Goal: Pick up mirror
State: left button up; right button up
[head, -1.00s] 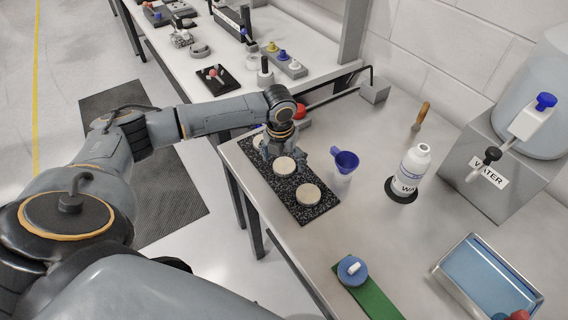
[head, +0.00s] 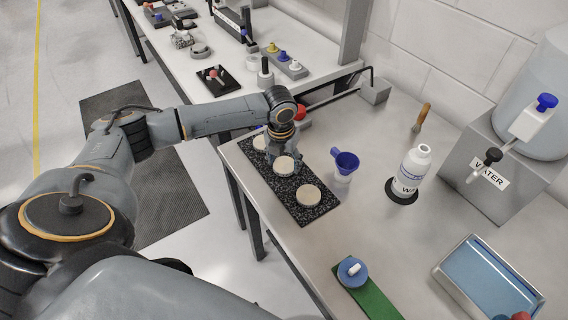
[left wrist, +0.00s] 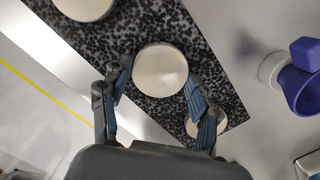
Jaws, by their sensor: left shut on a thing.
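The mirror is a round pale disc (head: 284,166), the middle one of three on a black speckled mat (head: 288,203). It fills the centre of the left wrist view (left wrist: 160,70). My left gripper (head: 284,155) points down over the middle disc, shut on it, with one finger on either side (left wrist: 158,76). I cannot tell whether the disc is clear of the mat. My right gripper is not in view.
A blue funnel (head: 346,161) on a clear vessel stands close right of the mat. A white bottle (head: 412,168) stands farther right, before the water dispenser (head: 492,180). A blue round piece (head: 352,271) sits on a green strip (head: 372,299) in front. The table between is clear.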

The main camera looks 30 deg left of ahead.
pick_arm(q)
jog(key=shift+r, duration=0.45)
jog(key=s+d+r+b, duration=0.3)
jog(key=s+r, duration=0.8)
jog(key=s, duration=0.2)
jog(key=shift+s+r, duration=0.3)
jog(key=shift+s, duration=0.05)
